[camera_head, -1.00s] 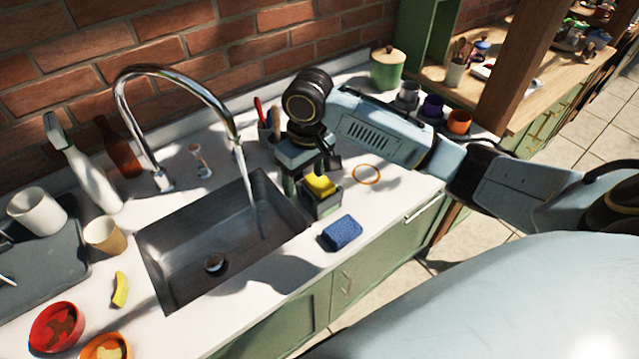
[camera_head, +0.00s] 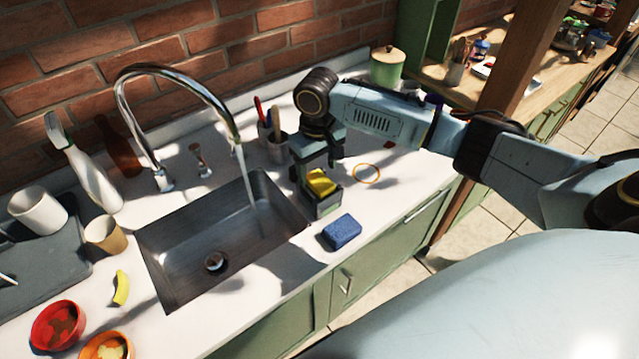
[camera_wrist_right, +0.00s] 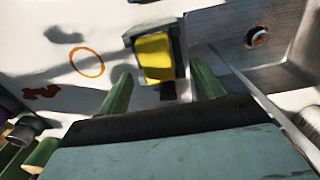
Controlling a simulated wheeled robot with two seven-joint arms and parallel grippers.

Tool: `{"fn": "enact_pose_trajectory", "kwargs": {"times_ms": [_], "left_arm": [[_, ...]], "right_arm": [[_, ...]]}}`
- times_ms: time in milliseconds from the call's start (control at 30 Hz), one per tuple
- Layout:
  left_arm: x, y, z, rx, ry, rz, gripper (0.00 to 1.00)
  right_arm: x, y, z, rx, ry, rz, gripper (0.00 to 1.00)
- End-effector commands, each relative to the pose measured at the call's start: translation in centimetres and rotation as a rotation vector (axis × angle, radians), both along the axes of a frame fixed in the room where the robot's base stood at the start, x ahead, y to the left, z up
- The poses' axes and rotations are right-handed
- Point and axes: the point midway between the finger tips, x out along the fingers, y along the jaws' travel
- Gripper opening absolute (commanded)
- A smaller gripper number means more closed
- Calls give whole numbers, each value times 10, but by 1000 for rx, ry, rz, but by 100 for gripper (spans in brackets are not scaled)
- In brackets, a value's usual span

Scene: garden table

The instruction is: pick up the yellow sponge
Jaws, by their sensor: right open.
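The yellow sponge (camera_head: 321,183) sits in a small grey-green holder (camera_head: 329,206) on the counter, at the right edge of the sink, with its upper part showing. My right gripper (camera_head: 318,170) is open and points down, just above and behind the sponge in the head view. In the right wrist view the sponge (camera_wrist_right: 154,57) lies ahead of the gap between the two green fingers (camera_wrist_right: 162,85), with nothing between them. I cannot tell the exact gap to the sponge. My left gripper is not in view.
A blue sponge (camera_head: 342,231) lies in front of the holder. The sink (camera_head: 180,265), with running water, is to the left. A utensil cup (camera_head: 272,145) stands behind, and an orange ring (camera_head: 366,174) lies to the right. The counter around the ring is mostly clear.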

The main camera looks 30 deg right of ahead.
Motion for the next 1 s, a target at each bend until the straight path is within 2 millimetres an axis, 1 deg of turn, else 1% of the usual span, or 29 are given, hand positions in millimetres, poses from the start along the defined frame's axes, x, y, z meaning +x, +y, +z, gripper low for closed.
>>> {"fn": "enact_pose_trajectory", "kwargs": {"times_ms": [100, 200, 267, 400, 567, 667, 933, 1000], "left_arm": [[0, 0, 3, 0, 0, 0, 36], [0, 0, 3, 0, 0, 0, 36], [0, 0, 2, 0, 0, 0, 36], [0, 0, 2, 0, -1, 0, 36], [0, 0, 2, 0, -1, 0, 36], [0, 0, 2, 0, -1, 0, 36], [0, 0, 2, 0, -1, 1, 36], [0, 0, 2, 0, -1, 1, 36]], "right_arm": [[-1, -4, -19, -2, 5, 0, 66], [-1, -5, -34, -1, 4, 0, 66], [-1, -5, -40, -1, 4, -1, 66], [-1, -5, -45, -1, 1, 1, 66], [-1, -5, -45, -1, 1, 1, 66], [-1, -5, -45, -1, 1, 1, 55], [-1, -5, -45, -1, 1, 1, 19], [-1, -5, -45, -1, 1, 1, 19]]}}
